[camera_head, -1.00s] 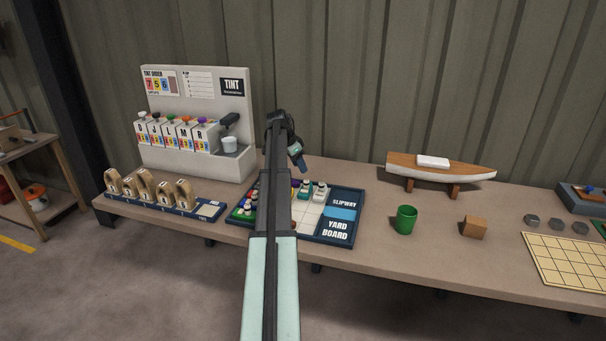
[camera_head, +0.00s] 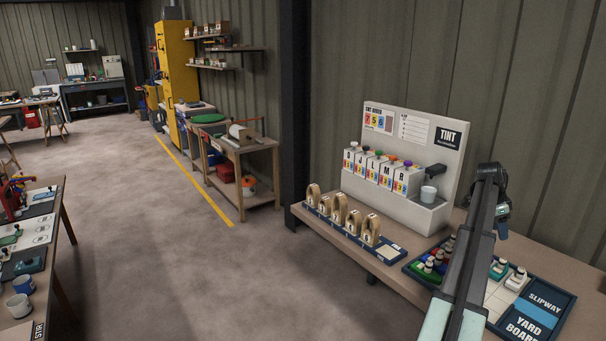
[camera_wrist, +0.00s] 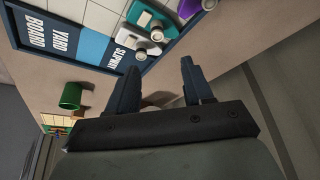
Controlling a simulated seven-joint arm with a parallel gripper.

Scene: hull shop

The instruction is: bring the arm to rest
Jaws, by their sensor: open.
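My gripper (camera_wrist: 161,85) is open in the wrist view, with nothing between its two dark fingers. In the head view my gripper (camera_head: 502,222) is small, at the end of my raised arm, and its fingers are hard to make out. It is above the workbench, over the back of the yard board (camera_head: 480,319). The board also shows at the upper left of the wrist view (camera_wrist: 92,47). Small boat-like pieces (camera_wrist: 150,20) stand on the board, apart from my fingers.
The tint station (camera_head: 431,208) stands at the back of the bench, left of my arm. A rack of wooden rings (camera_head: 340,215) is in front of it. A green cup (camera_wrist: 71,95) is at the left of the wrist view. The floor (camera_head: 140,220) between the benches is clear.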

